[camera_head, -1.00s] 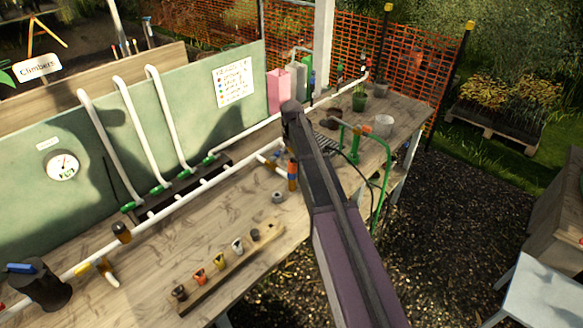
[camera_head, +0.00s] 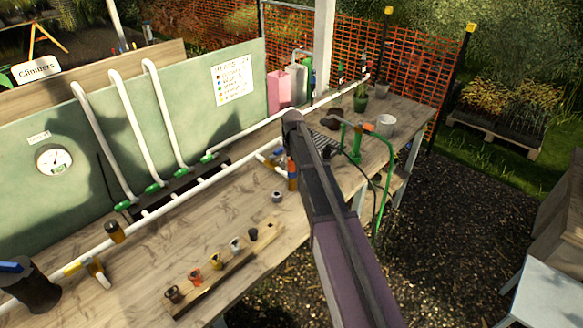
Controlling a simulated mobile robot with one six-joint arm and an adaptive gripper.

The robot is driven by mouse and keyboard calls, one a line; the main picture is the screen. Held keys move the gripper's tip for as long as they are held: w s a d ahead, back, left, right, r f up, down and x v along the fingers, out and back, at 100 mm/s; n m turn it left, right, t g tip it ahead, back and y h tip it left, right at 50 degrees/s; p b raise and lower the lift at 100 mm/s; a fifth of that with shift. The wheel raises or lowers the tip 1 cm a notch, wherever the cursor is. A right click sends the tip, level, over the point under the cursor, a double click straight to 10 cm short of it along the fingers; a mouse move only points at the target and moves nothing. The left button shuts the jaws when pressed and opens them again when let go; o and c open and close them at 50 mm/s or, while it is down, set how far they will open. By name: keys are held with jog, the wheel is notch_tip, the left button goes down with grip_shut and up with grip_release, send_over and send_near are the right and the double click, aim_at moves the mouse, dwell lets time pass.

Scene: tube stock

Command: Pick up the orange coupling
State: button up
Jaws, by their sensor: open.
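The orange coupling (camera_head: 195,277) stands on a long wooden rack (camera_head: 218,275) near the front edge of the workbench. It sits between a dark brown coupling (camera_head: 172,295) on the left and a yellow one (camera_head: 215,262) on the right. A white coupling (camera_head: 235,247) and a black one (camera_head: 253,234) stand further right. My arm reaches up from the lower right, to the right of the rack and well apart from the orange coupling. My gripper cannot be made out; the arm seems to hide it.
A grey ring (camera_head: 277,196) lies on the bench (camera_head: 165,255) behind the rack. A white pipe run (camera_head: 190,190) with green fittings crosses behind. An orange-blue upright item (camera_head: 293,178) is partly behind my arm. A green pipe stand (camera_head: 388,175) is at the right.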

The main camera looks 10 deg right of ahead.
jog(key=shift+c, duration=0.2)
dwell(0.3)
jog(key=c, duration=1.2)
jog(key=shift+r, duration=0.15)
notch_tip(320, 180, up, 3)
jog(key=p, duration=0.3)
jog(key=shift+f, duration=0.2)
jog(key=s+d, duration=0.1)
jog(key=s, duration=0.4)
jog(key=s+d+r+p, duration=0.1)
jog(key=s+d, duration=0.1)
jog(key=s, duration=0.3)
jog(key=s+d+r+p, duration=0.1)
jog(key=s+d, duration=0.1)
jog(key=s, duration=0.3)
jog(key=shift+s, duration=0.15)
jog(key=shift+r, duration=0.25)
jog(key=shift+r+p, duration=2.35)
jog(key=shift+p, duration=0.2)
